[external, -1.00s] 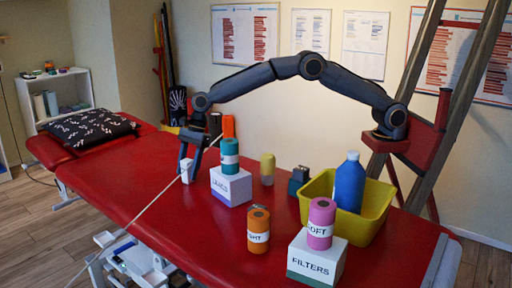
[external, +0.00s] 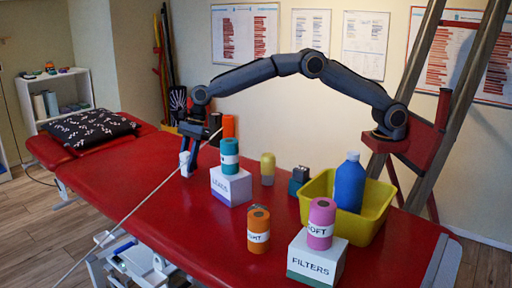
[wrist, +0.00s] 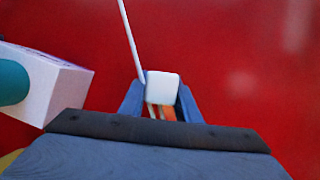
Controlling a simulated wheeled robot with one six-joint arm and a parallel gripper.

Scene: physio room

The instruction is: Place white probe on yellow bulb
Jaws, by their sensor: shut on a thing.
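The white probe (external: 184,164) is between the fingers of my gripper (external: 188,168), above the red table at its left middle. In the wrist view the probe's square white end (wrist: 163,87) sits between the blue fingertips (wrist: 160,104), shut on it. A thin white cable runs beside it. The yellow bulb (external: 267,162), a small upright yellow-topped thing, stands on the table right of my gripper, beyond the white box. I cannot make the bulb out in the wrist view.
Between gripper and bulb, a white labelled box (external: 231,187) bears a teal roll (external: 229,150); an orange roll shows behind. A dark green box (external: 298,180) and a yellow tub (external: 372,226) with a blue bottle stand further right.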

